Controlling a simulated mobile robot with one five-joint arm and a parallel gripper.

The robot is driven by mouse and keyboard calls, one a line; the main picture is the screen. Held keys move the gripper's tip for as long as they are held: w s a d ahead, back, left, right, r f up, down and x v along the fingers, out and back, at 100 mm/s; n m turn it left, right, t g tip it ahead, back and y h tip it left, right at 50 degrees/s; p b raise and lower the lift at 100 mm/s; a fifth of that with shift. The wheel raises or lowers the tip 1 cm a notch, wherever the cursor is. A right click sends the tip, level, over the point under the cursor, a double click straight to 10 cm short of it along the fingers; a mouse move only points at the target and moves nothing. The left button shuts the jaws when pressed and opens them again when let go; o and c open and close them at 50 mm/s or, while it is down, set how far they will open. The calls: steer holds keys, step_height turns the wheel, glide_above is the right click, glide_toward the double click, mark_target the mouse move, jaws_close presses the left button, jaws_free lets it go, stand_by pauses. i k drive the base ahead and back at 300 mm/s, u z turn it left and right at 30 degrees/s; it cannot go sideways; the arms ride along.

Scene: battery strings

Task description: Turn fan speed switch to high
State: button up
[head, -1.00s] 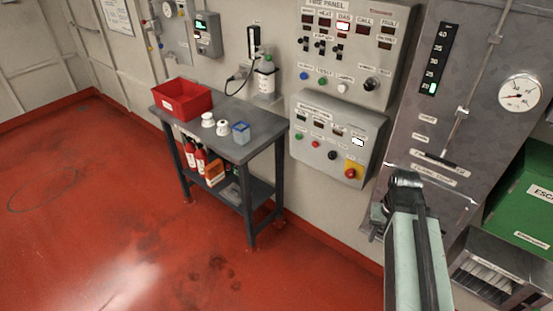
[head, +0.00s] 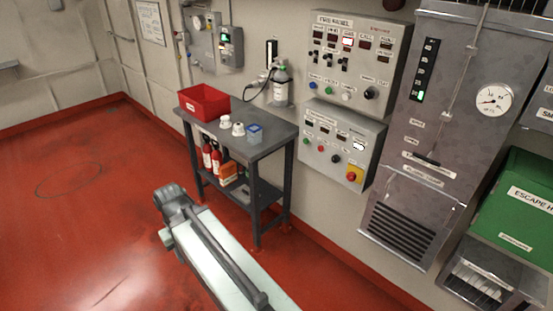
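The fan speed switch cannot be picked out, because the labels are too small to read. A lower grey control panel (head: 340,145) on the wall carries small displays, several buttons and knobs, among them a black knob (head: 336,158), and a red knob on a yellow plate (head: 354,174). Above it, an upper panel (head: 358,60) carries lit displays, small toggles and another black knob (head: 371,93). My arm crosses the lower middle of the head view, over the floor and clear of both panels. My gripper's fingers do not show.
A grey table (head: 262,152) holding a red bin (head: 204,102) stands left of the panels. To their right are a metal wall unit with a grille (head: 399,231) and gauge (head: 494,99), and a green box (head: 516,200). The red floor (head: 80,220) at left is open.

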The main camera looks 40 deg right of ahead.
mark_target(335, 159)
steer(key=u, duration=0.15)
steer(key=i, duration=1)
steer(key=z, duration=0.05)
